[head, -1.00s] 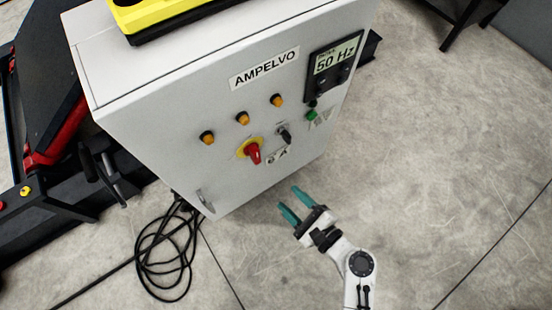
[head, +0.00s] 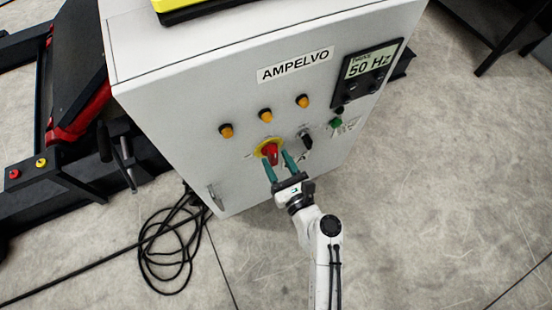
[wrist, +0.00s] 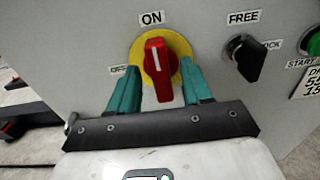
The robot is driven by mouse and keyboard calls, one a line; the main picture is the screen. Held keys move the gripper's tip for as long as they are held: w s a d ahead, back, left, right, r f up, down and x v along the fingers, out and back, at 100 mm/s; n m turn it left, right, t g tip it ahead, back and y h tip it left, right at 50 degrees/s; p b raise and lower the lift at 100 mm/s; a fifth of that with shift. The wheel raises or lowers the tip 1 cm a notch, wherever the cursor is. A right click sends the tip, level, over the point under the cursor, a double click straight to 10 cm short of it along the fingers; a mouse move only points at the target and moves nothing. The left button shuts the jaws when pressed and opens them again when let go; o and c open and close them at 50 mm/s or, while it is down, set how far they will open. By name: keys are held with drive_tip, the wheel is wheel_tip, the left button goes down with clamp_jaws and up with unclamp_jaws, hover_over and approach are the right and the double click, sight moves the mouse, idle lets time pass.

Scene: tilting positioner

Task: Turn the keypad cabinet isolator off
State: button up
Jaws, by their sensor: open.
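The cabinet (head: 190,100) is a light grey box labelled AMPELVO. Its isolator is a red rotary handle (head: 271,153) on a yellow plate, on the front face. In the wrist view the red handle (wrist: 158,70) stands upright with its white mark toward the ON label (wrist: 152,18). A partly hidden label, seemingly OFF (wrist: 118,70), sits to its left. My gripper (head: 279,165) is open, and its teal fingers (wrist: 160,82) stand one on each side of the handle. I cannot tell whether they touch it.
A black key switch (wrist: 246,57) marked FREE and LOCK is right of the isolator, with a green button (head: 336,122) beyond. Amber lamps (head: 265,115) and a 50 Hz display (head: 368,66) are above. Black cable (head: 170,245) lies coiled on the floor at left.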

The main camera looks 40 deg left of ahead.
drive_tip(key=shift+w+a, duration=0.25)
drive_tip(key=shift+a, duration=0.35)
drive_tip(key=shift+c, duration=0.5)
clamp_jaws()
